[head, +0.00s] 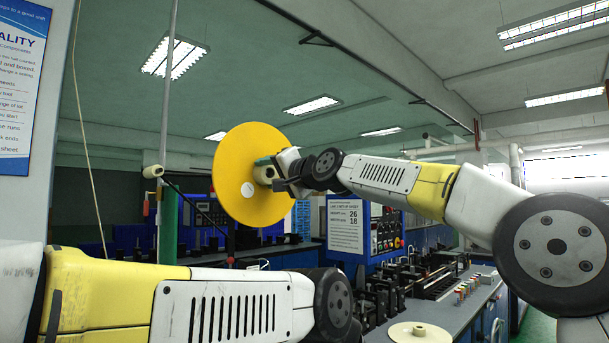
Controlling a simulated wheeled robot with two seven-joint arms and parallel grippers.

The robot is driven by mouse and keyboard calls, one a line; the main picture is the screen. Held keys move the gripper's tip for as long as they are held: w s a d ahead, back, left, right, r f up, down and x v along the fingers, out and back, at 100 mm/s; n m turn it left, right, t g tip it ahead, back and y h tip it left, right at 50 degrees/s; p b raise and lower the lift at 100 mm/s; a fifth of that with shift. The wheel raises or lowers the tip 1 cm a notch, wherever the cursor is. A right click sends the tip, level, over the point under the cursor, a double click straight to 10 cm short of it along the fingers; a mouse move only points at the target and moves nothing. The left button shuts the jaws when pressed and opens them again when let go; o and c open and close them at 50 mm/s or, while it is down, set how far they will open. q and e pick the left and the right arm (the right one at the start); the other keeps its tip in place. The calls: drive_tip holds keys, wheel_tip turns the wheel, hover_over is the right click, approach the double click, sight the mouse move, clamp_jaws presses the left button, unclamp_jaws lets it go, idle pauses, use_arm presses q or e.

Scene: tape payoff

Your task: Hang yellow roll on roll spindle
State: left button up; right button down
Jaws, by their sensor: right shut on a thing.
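The yellow roll (237,190) is a large flat disc with a white spot near its middle. It is held up in the air left of the picture's centre, its face turned partly towards me. My right gripper (265,171) reaches in from the right and is shut on the roll near its right side. The fingertips are partly hidden against the disc. A pale cylinder end (153,171) on a thin post stands left of the roll, apart from it; I cannot tell whether it is the roll spindle. My left arm crosses the lower left, with its gripper out of view.
A cream disc with a raised hub (419,332) lies at the bottom right of centre. Behind it is a grey bench (470,300) with dark machine parts and coloured buttons. A blue control cabinet (350,225) stands behind my right arm. A thin upright pole (168,90) rises at left.

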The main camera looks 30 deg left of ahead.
drive_tip(key=shift+a+r, duration=0.1)
drive_tip(key=shift+a, duration=0.15)
idle(0.3)
drive_tip(key=shift+x, duration=0.9)
drive_tip(key=shift+a, duration=0.1)
drive_tip(key=shift+w+a, duration=0.15)
drive_tip(key=shift+a, duration=0.3)
drive_tip(key=shift+a, duration=0.1)
drive_tip(key=shift+w+a, duration=0.1)
drive_tip(key=shift+a, duration=0.25)
drive_tip(key=shift+a, duration=0.1)
drive_tip(key=shift+f, duration=0.25)
